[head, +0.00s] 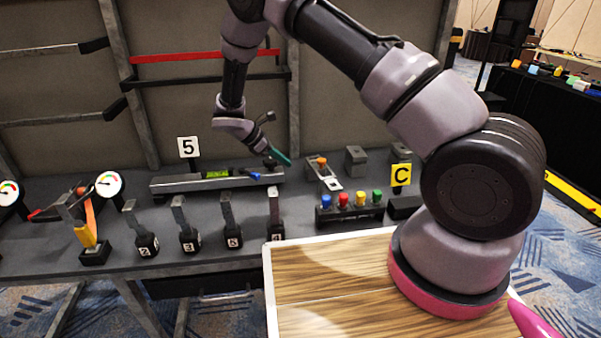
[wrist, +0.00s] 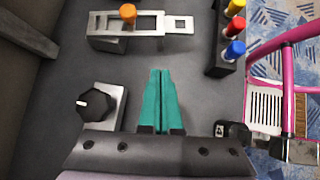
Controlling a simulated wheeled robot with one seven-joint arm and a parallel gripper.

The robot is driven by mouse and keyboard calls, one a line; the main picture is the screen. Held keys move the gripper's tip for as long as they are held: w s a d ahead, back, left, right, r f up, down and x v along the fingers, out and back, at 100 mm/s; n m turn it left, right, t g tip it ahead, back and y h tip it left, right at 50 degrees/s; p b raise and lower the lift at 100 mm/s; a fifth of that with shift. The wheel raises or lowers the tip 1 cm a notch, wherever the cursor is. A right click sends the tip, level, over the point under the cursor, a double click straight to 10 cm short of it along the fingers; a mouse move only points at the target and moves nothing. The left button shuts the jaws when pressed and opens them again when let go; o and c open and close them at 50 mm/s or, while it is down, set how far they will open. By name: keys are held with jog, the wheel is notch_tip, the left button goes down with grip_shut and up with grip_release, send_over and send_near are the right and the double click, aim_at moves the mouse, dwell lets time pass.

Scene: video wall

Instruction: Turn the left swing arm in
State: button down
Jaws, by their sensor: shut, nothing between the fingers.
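My gripper (head: 281,158) has teal fingers pressed together with nothing between them. It is above the right end of the grey rail on the bench. The closed fingers (wrist: 161,100) also show in the wrist view. On the frame behind the bench, a grey bar (head: 40,50) with a black end bracket is at upper left, and another grey bar (head: 50,119) is below it. A red bar (head: 190,57) lies across the frame to their right. Which bar is the left swing arm I cannot tell. My gripper is apart from all these bars.
A plate with an orange knob (wrist: 128,12), a black rotary knob (wrist: 95,103) and coloured pegs (wrist: 232,50) surround my fingers in the wrist view. Several upright levers (head: 183,222) line the bench front. A wooden tabletop (head: 330,290) is nearer me.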

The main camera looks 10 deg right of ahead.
jog(key=shift+w+a+f+n, duration=0.25)
jog(key=shift+a+f, duration=0.15)
jog(key=shift+f, duration=0.2)
jog(key=shift+w+a+f+n, duration=0.25)
jog(key=shift+a+f, duration=0.1)
jog(key=shift+f, duration=0.2)
jog(key=x, duration=1)
jog(key=shift+w+d, duration=0.1)
jog(key=shift+d, duration=0.15)
jog(key=shift+w+d+r, duration=0.1)
jog(key=shift+d, duration=0.5)
jog(key=shift+w+d+r, duration=0.1)
jog(key=shift+w+d, duration=0.05)
jog(key=shift+d, duration=0.45)
jog(key=shift+w+d, duration=0.1)
jog(key=shift+d, duration=0.55)
jog(key=shift+d+t, duration=0.15)
jog(key=shift+t, duration=0.15)
